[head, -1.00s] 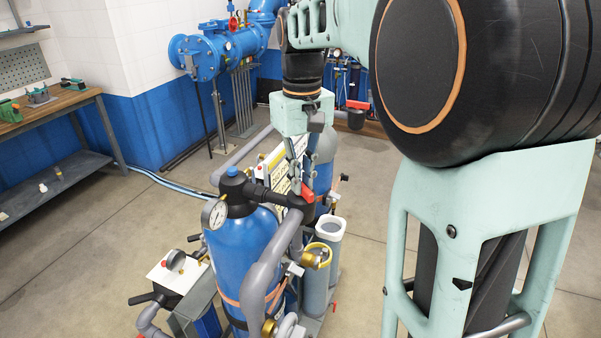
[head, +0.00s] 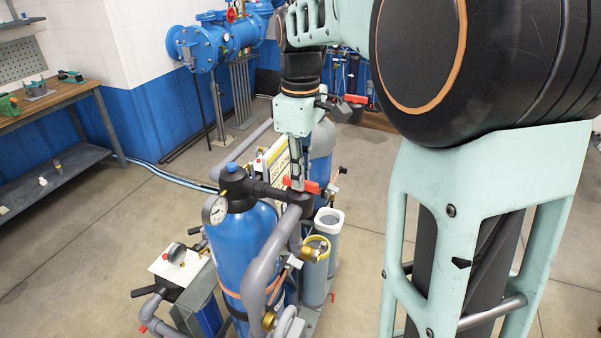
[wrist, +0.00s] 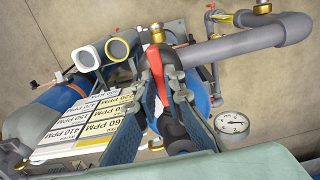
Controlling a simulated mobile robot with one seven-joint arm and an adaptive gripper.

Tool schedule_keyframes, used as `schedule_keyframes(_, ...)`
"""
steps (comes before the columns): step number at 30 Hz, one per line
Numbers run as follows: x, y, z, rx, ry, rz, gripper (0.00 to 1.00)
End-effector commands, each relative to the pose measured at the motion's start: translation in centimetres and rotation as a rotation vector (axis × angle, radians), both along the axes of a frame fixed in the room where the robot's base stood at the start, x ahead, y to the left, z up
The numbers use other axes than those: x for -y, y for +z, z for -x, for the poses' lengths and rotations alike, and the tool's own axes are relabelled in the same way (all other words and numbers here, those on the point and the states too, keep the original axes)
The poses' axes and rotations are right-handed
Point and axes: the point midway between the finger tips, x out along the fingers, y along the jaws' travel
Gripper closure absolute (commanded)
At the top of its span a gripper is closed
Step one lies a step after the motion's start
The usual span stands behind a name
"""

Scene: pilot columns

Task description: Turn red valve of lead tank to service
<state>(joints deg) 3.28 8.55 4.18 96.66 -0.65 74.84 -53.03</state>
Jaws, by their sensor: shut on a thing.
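The blue lead tank (head: 246,232) stands upright at the centre of the head view, with a black valve head and grey pipes on top. The red valve handle (head: 309,187) is at the right end of that valve head. My gripper (head: 297,180) points down onto it from above. In the wrist view the red handle (wrist: 156,76) lies between my two fingers (wrist: 159,82), which are shut on it. The fingers hide part of the handle and valve body. In the head view the handle's free end points right.
A label board (wrist: 90,122) with PPM numbers stands close beside my fingers. Grey pipes (head: 258,275) and a grey cylinder (head: 315,277) crowd the front and right. Open floor (head: 95,240) lies left.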

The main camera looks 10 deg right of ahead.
Motion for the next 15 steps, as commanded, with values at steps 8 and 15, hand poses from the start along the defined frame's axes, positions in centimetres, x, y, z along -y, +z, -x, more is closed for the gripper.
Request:
schedule_keyframes(8,-0.04,0.07,-0.08,0.003,0.017,0.000,1.00)
schedule_keyframes(15,-0.05,0.08,-0.07,0.003,0.016,0.000,0.90)
